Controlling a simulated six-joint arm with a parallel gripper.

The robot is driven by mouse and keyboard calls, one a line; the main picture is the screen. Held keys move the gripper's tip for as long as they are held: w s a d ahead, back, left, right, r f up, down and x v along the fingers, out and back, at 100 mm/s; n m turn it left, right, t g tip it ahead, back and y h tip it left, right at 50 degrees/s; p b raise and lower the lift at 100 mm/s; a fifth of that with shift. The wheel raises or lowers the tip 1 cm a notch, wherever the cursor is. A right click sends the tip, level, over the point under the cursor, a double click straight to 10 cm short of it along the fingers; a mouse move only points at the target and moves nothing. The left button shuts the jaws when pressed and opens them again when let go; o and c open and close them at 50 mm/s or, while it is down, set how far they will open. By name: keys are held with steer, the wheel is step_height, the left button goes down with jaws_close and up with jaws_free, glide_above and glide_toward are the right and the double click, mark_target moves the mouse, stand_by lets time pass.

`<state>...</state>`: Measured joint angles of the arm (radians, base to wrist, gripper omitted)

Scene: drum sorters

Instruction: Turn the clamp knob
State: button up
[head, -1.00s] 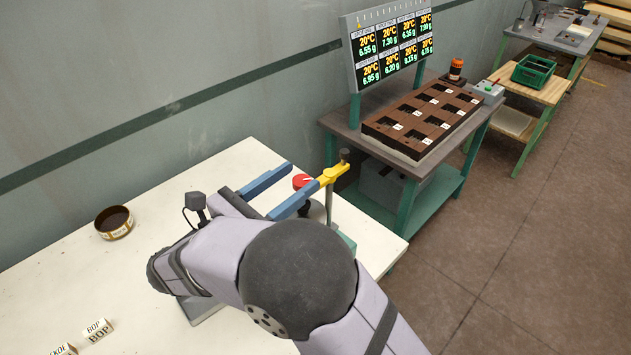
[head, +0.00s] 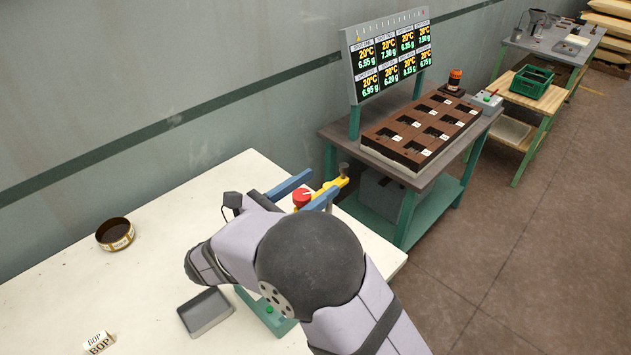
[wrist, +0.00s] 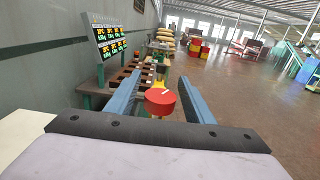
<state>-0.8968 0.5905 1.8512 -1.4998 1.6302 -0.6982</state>
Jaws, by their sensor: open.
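The clamp knob (head: 302,197) is a red round knob with a white mark, by a yellow arm (head: 331,187) of the fixture on the white table. In the wrist view the red knob (wrist: 160,102) lies between the two blue fingers, with gaps on both sides. My gripper (head: 308,185) is open, with one finger on each side of the knob. It also shows in the wrist view (wrist: 168,88). My arm hides much of the fixture below; part of its green base (head: 268,312) shows beside it.
A grey tray (head: 206,312), a round tin (head: 115,235) and a BOP block (head: 99,342) sit on the white table (head: 60,285). Behind stands a bench with a brown slotted block (head: 420,130) and a display panel (head: 390,55). The table's left part is mostly clear.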

steer(key=shift+w+d, duration=0.25)
steer(key=shift+c, duration=0.6)
